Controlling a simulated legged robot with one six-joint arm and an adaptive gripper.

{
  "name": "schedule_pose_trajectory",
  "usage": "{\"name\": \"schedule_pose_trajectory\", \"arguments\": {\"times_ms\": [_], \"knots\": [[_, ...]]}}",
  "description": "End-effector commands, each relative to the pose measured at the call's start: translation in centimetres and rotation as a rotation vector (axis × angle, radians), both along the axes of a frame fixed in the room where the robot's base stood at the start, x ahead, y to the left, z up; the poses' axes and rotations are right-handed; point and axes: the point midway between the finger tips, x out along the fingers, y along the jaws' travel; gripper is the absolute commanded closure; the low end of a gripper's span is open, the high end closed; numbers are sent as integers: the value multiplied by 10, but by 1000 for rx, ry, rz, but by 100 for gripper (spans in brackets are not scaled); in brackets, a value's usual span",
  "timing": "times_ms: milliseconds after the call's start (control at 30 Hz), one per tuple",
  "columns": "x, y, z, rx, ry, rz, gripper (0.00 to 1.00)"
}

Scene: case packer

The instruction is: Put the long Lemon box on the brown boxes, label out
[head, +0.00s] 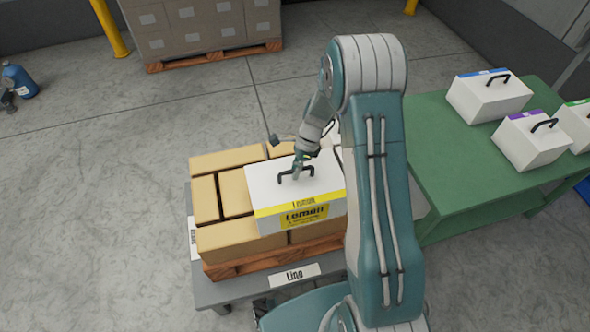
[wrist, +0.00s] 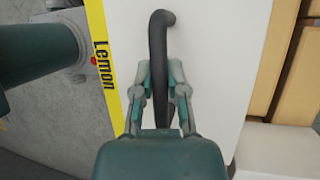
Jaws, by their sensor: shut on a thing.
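The long Lemon box (head: 269,187) is white with a yellow edge band and a yellow Lemon label (head: 304,216) on the side toward my body. It is at the right part of the brown boxes (head: 236,191), over their top layer; I cannot tell whether it rests on them. My gripper (head: 297,172) is shut on the box's black handle (head: 311,172). In the wrist view the fingers (wrist: 162,85) close around the dark handle (wrist: 158,40), with the yellow Lemon edge (wrist: 103,62) at left. My arm hides the box's right end.
The brown boxes sit on a wooden pallet (head: 237,265) on a grey cart with a Line sign (head: 294,275). A green table (head: 455,165) at right holds white handled boxes with blue (head: 489,95), purple (head: 531,141) and green (head: 579,123) bands. A stacked pallet (head: 200,30) stands behind.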

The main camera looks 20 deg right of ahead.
Motion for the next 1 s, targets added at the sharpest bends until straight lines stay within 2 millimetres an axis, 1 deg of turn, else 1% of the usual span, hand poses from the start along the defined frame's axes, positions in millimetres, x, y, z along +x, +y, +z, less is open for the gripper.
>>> {"name": "schedule_pose_trajectory", "arguments": {"times_ms": [267,300,333,367,667,767,867,1000], "knots": [[1,0,-3,1,-2,0,100],[1,0,-3,1,-2,0,64],[1,0,-3,1,-2,0,51],[1,0,-3,1,-2,0,42],[0,0,-5,0,2,0,42],[1,-1,-3,0,1,0,42],[3,-5,6,0,-2,0,42],[10,-15,31,0,-5,-2,42]]}}
